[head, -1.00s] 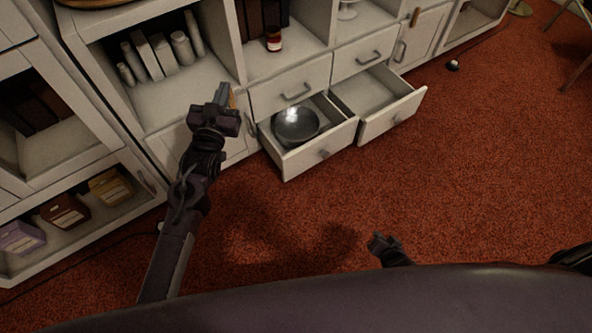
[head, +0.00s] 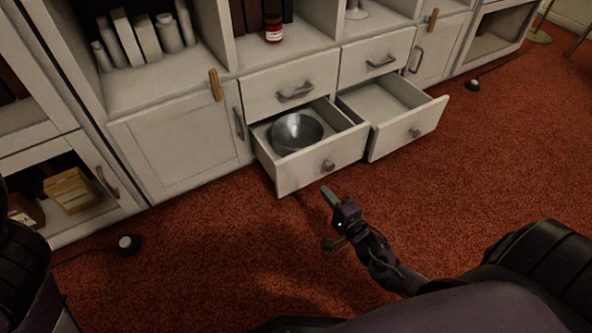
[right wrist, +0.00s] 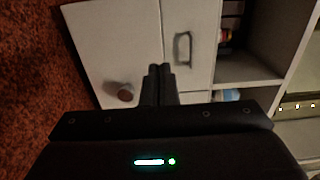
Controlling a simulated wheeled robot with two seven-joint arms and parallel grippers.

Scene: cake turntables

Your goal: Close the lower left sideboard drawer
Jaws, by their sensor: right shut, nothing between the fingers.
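My left gripper is out of the head view.
The lower right drawer (head: 408,135) is also open and empty. The upper drawers (head: 290,85) are shut. A cupboard door (head: 180,145) is left of the drawers. A small dark object with a white top (head: 127,243) and cord lies on the red carpet, which is clear in front.

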